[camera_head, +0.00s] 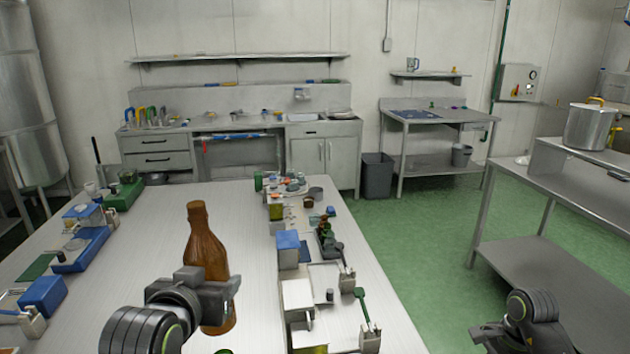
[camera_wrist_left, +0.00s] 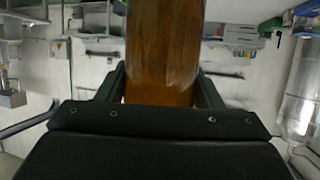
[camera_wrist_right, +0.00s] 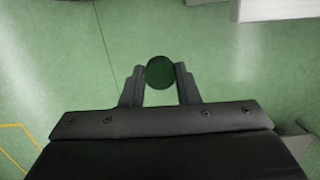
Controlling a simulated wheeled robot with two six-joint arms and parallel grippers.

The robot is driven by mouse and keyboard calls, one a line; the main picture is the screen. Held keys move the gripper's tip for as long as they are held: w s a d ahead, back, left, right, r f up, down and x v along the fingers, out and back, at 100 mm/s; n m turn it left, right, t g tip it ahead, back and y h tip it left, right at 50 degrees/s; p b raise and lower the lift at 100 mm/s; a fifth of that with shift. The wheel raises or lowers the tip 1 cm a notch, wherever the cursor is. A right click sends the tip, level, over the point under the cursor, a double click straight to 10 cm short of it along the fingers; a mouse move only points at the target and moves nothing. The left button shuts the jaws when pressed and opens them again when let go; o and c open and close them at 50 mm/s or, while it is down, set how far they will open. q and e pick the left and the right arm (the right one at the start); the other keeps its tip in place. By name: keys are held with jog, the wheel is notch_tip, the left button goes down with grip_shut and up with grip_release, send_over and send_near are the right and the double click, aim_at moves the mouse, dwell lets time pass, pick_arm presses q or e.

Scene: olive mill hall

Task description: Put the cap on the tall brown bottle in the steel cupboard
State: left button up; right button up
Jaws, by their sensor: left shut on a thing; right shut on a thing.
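The tall brown bottle (camera_head: 206,243) is upright in front of me, over the long white table, with its neck bare. My left gripper (camera_head: 215,295) is shut around its body; the left wrist view shows the brown glass (camera_wrist_left: 163,50) between the fingers. I cannot tell whether its base touches the table. My right gripper (camera_head: 487,334) is at the lower right, over the green floor, well apart from the bottle. In the right wrist view it is shut on a round dark green cap (camera_wrist_right: 160,73). A steel cupboard (camera_head: 322,158) with two closed doors stands at the back wall.
The white table (camera_head: 150,240) has small boxes and tools along its left side and a cluttered row right of the bottle, including a blue-topped box (camera_head: 289,248). A steel bench (camera_head: 560,190) with a pot (camera_head: 589,128) stands at right. Green floor lies clear between.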

pick_arm(q)
jog(key=shift+r, duration=0.1)
jog(key=shift+s+d+f+m+h, duration=0.15)
jog(key=shift+d+f+m+h, duration=0.2)
jog(key=shift+f+m+h, duration=0.2)
jog(key=s+d+f+m+g+h, duration=0.3)
jog(key=d+f+m+g+h, duration=0.3)
jog(key=d+f+m, duration=0.1)
jog(key=s+d+f+m+g+h, duration=0.3)
jog(key=d+f+m+g+h, duration=0.3)
jog(key=f+m, duration=0.3)
jog(key=shift+s+d+f, duration=0.35)
jog(key=shift+d+f, duration=0.25)
jog(key=shift+f, duration=0.8)
jog(key=shift+h, duration=0.25)
